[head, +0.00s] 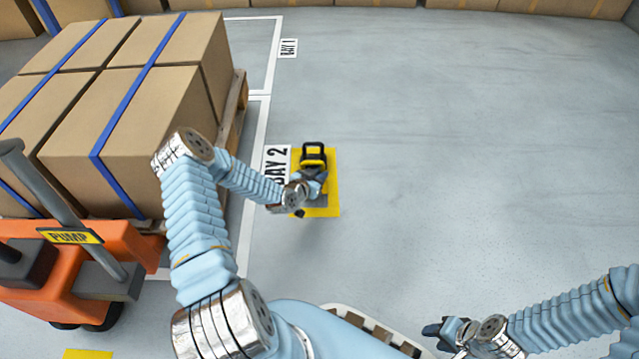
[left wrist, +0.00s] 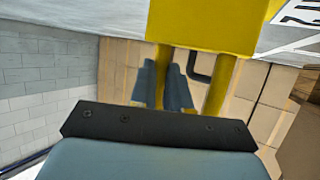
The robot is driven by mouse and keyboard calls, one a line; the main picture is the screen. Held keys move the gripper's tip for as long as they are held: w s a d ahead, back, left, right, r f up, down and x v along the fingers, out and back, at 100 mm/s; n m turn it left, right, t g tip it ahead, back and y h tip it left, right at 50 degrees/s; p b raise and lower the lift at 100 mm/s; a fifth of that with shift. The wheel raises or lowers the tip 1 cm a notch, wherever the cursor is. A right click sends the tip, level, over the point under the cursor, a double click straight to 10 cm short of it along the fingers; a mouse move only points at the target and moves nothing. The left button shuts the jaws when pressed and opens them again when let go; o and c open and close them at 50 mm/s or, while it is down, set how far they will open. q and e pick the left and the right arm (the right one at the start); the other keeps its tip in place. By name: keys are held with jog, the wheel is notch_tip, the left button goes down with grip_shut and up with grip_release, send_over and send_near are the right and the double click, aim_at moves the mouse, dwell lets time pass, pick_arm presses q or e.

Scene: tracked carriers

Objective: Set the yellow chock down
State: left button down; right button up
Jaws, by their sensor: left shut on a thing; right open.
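The yellow chock (head: 313,162) with a black handle is over the yellow-bordered floor square (head: 331,212) beside the BAY 2 sign. My left gripper (head: 315,178) is shut on the chock. In the left wrist view the chock's yellow body (left wrist: 200,22) fills the top, and its two yellow posts run down beside my left fingers (left wrist: 167,85). I cannot tell whether its base touches the floor. My right gripper (head: 436,330) is open and empty, low in the head view, away from the chock.
Strapped cartons (head: 135,115) stand on a wooden pallet (head: 238,100) at left. An orange pump truck (head: 110,245) with a grey handle is in front of them. White lines and a BAY 1 sign (head: 288,48) mark the floor. The floor (head: 470,150) at right is clear.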

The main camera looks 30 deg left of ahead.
pick_arm(q)
jog(key=shift+w+f+b, duration=0.2)
jog(key=shift+f+b, duration=0.2)
jog(key=shift+f, duration=1.3)
jog(key=shift+f, duration=0.15)
jog(key=c, duration=1.1)
grip_release()
